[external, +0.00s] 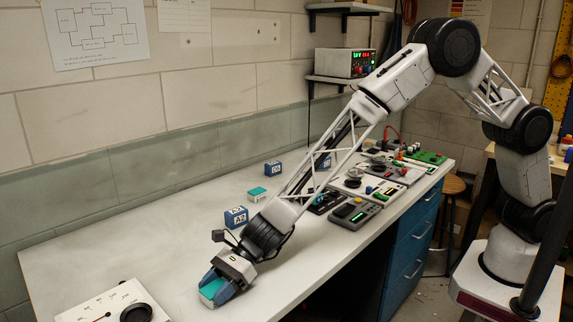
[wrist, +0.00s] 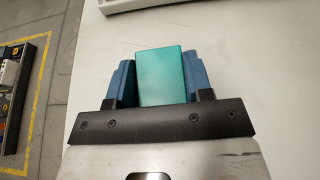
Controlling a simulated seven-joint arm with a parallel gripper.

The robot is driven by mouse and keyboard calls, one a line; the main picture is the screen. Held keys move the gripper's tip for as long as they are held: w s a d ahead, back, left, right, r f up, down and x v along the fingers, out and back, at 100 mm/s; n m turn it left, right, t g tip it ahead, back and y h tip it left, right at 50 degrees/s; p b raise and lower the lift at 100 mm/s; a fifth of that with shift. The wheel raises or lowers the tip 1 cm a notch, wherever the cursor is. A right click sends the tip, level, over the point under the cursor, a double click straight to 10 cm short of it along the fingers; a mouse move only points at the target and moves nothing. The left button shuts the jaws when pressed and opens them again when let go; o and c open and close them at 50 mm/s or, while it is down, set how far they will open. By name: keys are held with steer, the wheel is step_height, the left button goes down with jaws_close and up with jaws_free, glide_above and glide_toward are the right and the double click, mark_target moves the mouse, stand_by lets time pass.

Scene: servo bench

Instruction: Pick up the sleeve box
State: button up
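A teal-topped box (external: 212,288), which looks like the sleeve box, is between the two blue fingers of my gripper (external: 216,287) near the front edge of the bench. In the wrist view the teal face of the box (wrist: 161,76) fills the space between the fingers (wrist: 160,82), with no clear gap on either side. My gripper looks shut on it. The fingers hide its sides, and I cannot tell whether its underside touches the bench. A second, smaller white box with a teal top (external: 257,193) stands farther back.
Blue boxes with white labels (external: 236,217) (external: 273,168) stand behind my gripper. A white panel with a black dial (external: 110,305) lies at front left. Instruments and boards (external: 355,213) crowd the right part of the bench.

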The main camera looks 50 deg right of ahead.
mark_target(215, 288)
steer(key=shift+c, duration=0.8)
steer(key=shift+r, duration=0.1)
steer(key=shift+r, duration=0.75)
step_height(215, 288, up, 2)
steer(key=shift+r, duration=0.1)
steer(key=s+d, duration=0.2)
steer(key=d, duration=0.2)
steer(key=s+d, duration=0.3)
steer(key=d, duration=0.2)
steer(key=s+d+r, duration=0.1)
steer(key=s+d, duration=0.2)
steer(key=d, duration=0.1)
steer(key=shift+s+d, duration=0.25)
steer(key=shift+d, duration=0.05)
steer(key=shift+r, duration=0.1)
